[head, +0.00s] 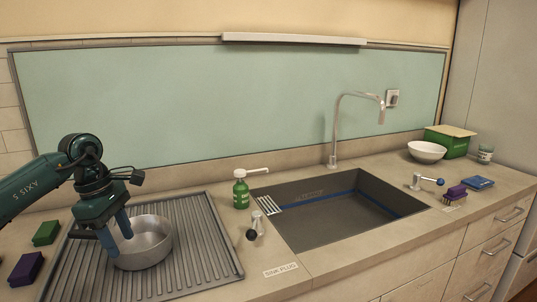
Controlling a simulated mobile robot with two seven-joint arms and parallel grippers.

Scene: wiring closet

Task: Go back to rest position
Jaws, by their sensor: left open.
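My left gripper (115,234) comes in from the left and points down at the left side of a silver metal pot (150,246). The pot stands on the grey ribbed drainboard (206,262). The jaws are open, with blue fingers at the pot's left rim; I cannot tell whether they touch it. The fingertips are partly hard to make out against the pot. My right gripper is not in view.
A sink (345,207) with a tall tap (336,125) is in the middle. Green (46,233) and purple (26,269) blocks lie at left. A white bowl (427,152) and green box (450,142) stand at right.

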